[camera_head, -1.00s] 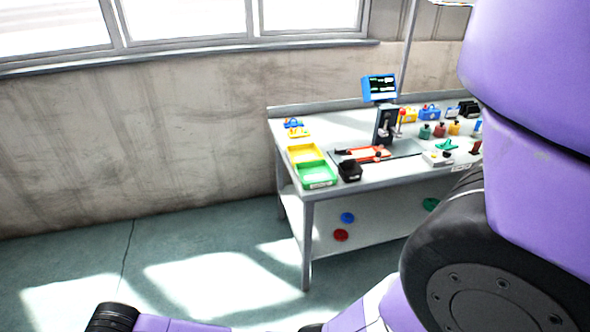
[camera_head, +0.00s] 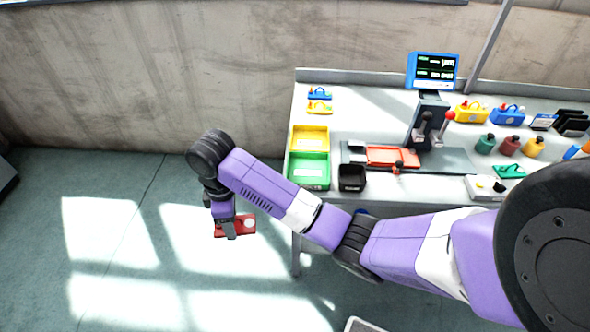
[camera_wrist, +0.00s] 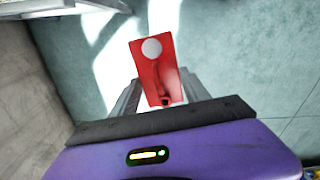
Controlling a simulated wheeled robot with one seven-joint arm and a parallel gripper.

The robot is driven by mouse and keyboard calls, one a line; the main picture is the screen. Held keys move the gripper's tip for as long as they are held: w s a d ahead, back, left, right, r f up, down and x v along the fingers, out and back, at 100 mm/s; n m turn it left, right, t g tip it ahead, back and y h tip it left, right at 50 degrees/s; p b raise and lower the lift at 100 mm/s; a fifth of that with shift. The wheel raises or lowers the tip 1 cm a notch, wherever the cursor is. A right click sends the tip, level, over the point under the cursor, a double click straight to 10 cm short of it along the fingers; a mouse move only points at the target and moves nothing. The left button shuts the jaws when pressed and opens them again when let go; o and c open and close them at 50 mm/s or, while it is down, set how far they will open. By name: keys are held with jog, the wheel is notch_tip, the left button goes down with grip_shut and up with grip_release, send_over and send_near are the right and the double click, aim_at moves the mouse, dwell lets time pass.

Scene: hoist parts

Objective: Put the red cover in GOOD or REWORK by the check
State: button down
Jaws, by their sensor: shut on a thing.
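My gripper (camera_head: 232,229) is shut on the red cover (camera_head: 237,227) and holds it over the floor, left of the workbench. In the wrist view the red cover (camera_wrist: 153,75) sits between the two fingers, with a pale round spot near its far end and a raised part near the gripper. A green tray (camera_head: 310,186) stands at the bench's left front, its front label too small to read. A yellow tray (camera_head: 309,138) stands just behind it. A screen (camera_head: 433,71) with small, unreadable text stands above a dark press-like device (camera_head: 428,122).
A small black bin (camera_head: 352,178) stands right of the green tray. An orange-red fixture (camera_head: 392,157) lies on a grey plate. Several bottles and small parts crowd the bench's right side. My arm crosses in front of the bench. The floor at left is clear.

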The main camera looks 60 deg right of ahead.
jog(key=s+d+r+n, duration=0.1)
jog(key=d+r+n, duration=0.3)
jog(key=d, duration=0.5)
jog(key=s+d+r+n, duration=0.1)
jog(key=d+r+n, duration=0.4)
jog(key=d, duration=0.4)
notch_tip(320, 180, up, 6)
jog(key=f+n, duration=0.1)
jog(key=n, duration=0.5)
send_over(308, 175)
jog(key=shift+n, duration=0.3)
notch_tip(308, 175, down, 13)
jog(key=shift+f+b, duration=0.15)
jog(key=shift+b, duration=0.5)
jog(key=shift+f, duration=2.65)
jog(key=c, duration=0.5)
grip_release()
jog(key=shift+f, duration=0.15)
